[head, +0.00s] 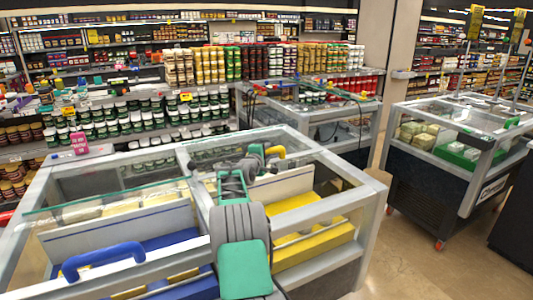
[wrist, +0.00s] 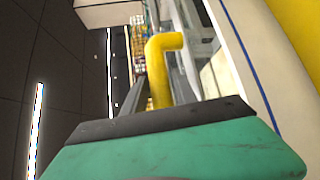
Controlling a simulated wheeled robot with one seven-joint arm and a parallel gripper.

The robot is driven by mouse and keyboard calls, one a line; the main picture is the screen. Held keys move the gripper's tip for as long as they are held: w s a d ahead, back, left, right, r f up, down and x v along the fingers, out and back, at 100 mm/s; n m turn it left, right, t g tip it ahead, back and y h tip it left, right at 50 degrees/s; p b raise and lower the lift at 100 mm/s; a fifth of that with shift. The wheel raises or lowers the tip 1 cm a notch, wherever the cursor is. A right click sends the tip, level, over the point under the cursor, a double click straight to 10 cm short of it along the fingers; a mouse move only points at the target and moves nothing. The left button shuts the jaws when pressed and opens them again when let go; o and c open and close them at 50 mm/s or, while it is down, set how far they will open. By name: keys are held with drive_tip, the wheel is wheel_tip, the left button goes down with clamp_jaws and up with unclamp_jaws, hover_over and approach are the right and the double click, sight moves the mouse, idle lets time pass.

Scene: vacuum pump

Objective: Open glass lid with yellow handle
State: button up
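The yellow handle (head: 276,151) shows just beyond my gripper on the right section of the near glass-topped freezer (head: 352,196). In the wrist view the bent yellow handle (wrist: 158,72) rises right behind the dark front edge of my teal gripper. The glass lid it belongs to is hard to make out, partly behind my arm. My gripper (head: 264,160) is at or very close to the handle. Its fingers are largely hidden, so I cannot tell whether they touch the handle or are open or shut. A blue handle (head: 103,259) is on the left section.
Yellow goods (head: 310,246) and white panels fill the freezer's right section. A pink sign (head: 79,143) stands on its far left corner. More glass-topped freezers stand behind (head: 310,105) and at right (head: 470,125). Full shelves (head: 140,125) line the back. Bare floor (head: 400,262) lies to the right.

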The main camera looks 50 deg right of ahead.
drive_tip(key=shift+o, duration=1.2)
drive_tip(key=shift+a, duration=0.1)
drive_tip(key=b+v, duration=0.1)
drive_tip(key=v, duration=0.6)
drive_tip(key=shift+a, duration=0.3)
drive_tip(key=shift+s+r, duration=0.1)
drive_tip(key=shift+s, duration=0.05)
